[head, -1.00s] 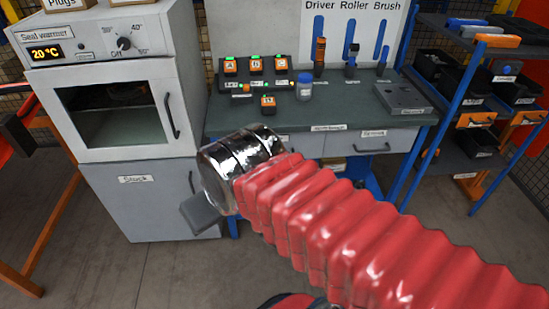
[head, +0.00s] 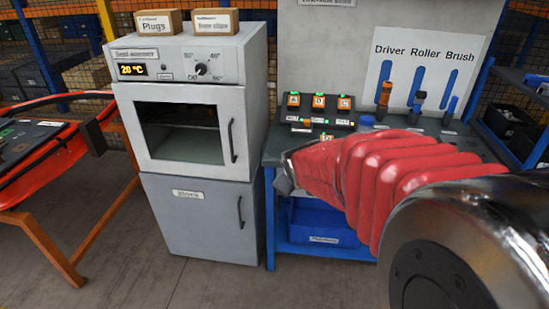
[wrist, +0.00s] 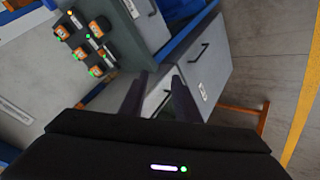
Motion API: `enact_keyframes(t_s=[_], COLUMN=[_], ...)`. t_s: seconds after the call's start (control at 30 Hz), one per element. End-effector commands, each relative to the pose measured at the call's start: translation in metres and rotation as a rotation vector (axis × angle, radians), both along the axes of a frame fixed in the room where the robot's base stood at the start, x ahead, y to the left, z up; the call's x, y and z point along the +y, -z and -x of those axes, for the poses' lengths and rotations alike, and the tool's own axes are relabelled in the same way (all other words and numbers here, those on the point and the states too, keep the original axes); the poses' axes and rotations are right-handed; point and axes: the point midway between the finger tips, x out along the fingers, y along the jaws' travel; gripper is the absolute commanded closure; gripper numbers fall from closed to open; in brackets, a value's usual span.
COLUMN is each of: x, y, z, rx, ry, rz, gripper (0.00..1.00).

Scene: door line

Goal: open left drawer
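The left drawer is hidden behind my red-sleeved arm in the head view. In the wrist view a pale front with a small label, which looks like a bench drawer front (wrist: 140,9), shows at the top edge; I cannot tell surely which drawer. My gripper (wrist: 158,88) shows two dark fingers apart with nothing held between them. Behind the gap is a pale face with a dark handle, perhaps the oven door. In the head view only a grey end part of my gripper (head: 283,181) shows, in front of the bench's left end.
The seal warmer oven (head: 190,105) stands on the Stock cabinet (head: 202,218), left of the bench. A blue bin (head: 322,222) sits under the bench. Orange battery packs (head: 318,101) stand on the bench top. An orange-legged table (head: 60,255) is at far left. Floor in front is clear.

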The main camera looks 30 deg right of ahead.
Motion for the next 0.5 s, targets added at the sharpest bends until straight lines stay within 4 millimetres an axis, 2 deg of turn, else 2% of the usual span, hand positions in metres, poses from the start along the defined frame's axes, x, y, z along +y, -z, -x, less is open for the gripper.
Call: enact_keyframes(t_s=[0.03,0.2,0.5], x=[-0.013,-0.049,-0.110], y=[0.009,0.031,0.080], z=[-0.008,-0.034,-0.066], rx=[0.001,-0.021,-0.056], ry=[-0.015,-0.078,-0.200], rz=[0.026,0.120,0.282], gripper=[0.71,0.71,0.71])
